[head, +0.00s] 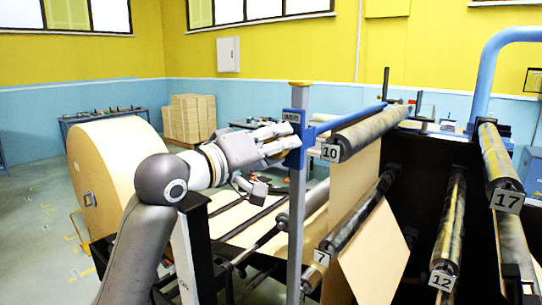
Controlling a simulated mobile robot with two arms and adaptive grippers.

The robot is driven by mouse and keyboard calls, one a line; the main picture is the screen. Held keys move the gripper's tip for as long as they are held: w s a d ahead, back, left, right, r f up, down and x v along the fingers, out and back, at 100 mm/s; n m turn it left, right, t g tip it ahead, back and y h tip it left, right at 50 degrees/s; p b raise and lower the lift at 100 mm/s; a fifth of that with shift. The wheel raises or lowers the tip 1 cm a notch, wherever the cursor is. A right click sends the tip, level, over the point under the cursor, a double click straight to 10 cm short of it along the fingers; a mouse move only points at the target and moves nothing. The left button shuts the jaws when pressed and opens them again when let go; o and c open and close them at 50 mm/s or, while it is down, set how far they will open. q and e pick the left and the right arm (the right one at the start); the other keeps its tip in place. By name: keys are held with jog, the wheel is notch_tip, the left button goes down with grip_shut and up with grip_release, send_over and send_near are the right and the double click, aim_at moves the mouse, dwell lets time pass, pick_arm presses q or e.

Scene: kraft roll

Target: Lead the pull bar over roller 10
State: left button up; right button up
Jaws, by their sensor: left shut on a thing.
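The pull bar (345,118), a long blue bar, runs back from a blue bracket at the grey upright post, just beyond roller 10 (375,128) and about level with its top. Roller 10 is a dark, worn cylinder with a "10" plate on its near end. My left gripper (287,141) is shut on the blue end piece of the pull bar, left of roller 10; its fingertips are partly hidden there. Brown kraft paper (352,187) shows below roller 10, down toward roller 7 (345,238). Whether the paper touches roller 10 cannot be told. My right gripper is out of view.
The grey upright post (298,215) stands close beside my left gripper. Roller 12 (449,225) and roller 17 (499,155) lie to the right. A big kraft roll (110,160) stands at left, with stacked cartons (190,117) behind. Open floor lies at far left.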

pick_arm(q)
jog(key=shift+s+d+r, duration=0.15)
jog(key=shift+d+r, duration=0.05)
jog(key=shift+r, duration=0.2)
jog(key=shift+s+d+r, duration=0.25)
jog(key=shift+s+d, duration=0.3)
jog(key=shift+d, duration=0.2)
jog(key=shift+s+d+r, duration=0.25)
jog(key=shift+s+d, duration=0.25)
jog(key=shift+d, duration=0.2)
jog(key=shift+s+d+r, duration=0.25)
jog(key=shift+s+d, duration=0.3)
jog(key=shift+d, duration=0.2)
jog(key=s+d+f+b, duration=0.1)
jog(key=s+d+f, duration=0.1)
jog(key=d+f, duration=0.1)
jog(key=shift+s+d+f+b, duration=0.1)
jog(key=shift+s+d+b, duration=0.15)
jog(key=shift+b, duration=0.1)
